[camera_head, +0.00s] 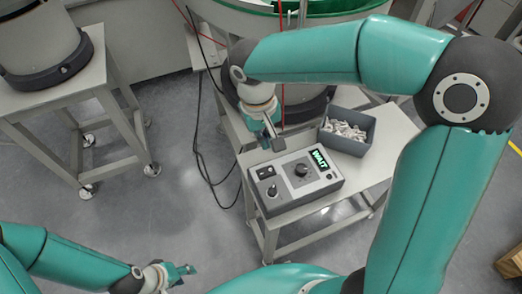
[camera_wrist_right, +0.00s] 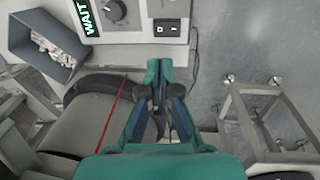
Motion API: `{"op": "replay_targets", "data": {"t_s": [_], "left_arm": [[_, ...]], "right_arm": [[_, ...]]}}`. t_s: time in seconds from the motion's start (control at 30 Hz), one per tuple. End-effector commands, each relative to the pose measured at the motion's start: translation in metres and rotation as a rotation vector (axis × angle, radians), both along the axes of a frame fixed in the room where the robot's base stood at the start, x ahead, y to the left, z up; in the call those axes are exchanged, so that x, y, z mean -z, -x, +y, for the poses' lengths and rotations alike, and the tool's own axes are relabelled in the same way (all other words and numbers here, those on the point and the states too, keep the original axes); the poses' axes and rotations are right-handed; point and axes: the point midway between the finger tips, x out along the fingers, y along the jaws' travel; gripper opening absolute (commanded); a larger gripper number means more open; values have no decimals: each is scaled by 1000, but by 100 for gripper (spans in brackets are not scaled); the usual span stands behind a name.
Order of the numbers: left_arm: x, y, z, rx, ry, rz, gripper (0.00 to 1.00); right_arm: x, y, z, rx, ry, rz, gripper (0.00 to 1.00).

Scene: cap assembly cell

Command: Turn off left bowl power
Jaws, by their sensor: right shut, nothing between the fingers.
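A grey control box (camera_head: 318,188) sits on a stand, with a lit display (camera_head: 320,159) reading WAIT. Its face carries a round dial (camera_head: 301,170), a black rocker switch (camera_head: 266,172) and a small knob (camera_head: 272,191). The right wrist view shows the rocker switch (camera_wrist_right: 167,28) with white marks, and part of the dial (camera_wrist_right: 115,10). My right gripper (camera_head: 273,141) is shut and empty, just behind the box's switch side. In the right wrist view its fingertips (camera_wrist_right: 159,66) point toward the switch, apart from it. My left gripper (camera_head: 186,271) is low at the front left, away from the box; its jaw opening is unclear.
A dark grey bin (camera_head: 340,144) of small pale parts stands behind the box on the same stand. A green-rimmed bowl (camera_head: 235,17) is at the back. Another stand (camera_head: 70,88) is at the left, with open floor between. Black cables hang beside the box stand.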

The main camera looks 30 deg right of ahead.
Motion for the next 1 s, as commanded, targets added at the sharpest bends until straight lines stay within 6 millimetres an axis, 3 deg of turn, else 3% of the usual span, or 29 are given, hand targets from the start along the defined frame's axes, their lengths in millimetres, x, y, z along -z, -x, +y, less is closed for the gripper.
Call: {"op": "replay_targets", "data": {"t_s": [0.57,0.77,1.0], "left_arm": [[1,1,0,1,0,2,40],[4,1,0,0,0,1,40],[9,1,0,0,0,1,40]], "right_arm": [[5,0,-1,1,-1,1,0],[29,2,-4,2,0,4,0],[78,3,-11,3,0,7,0]]}}
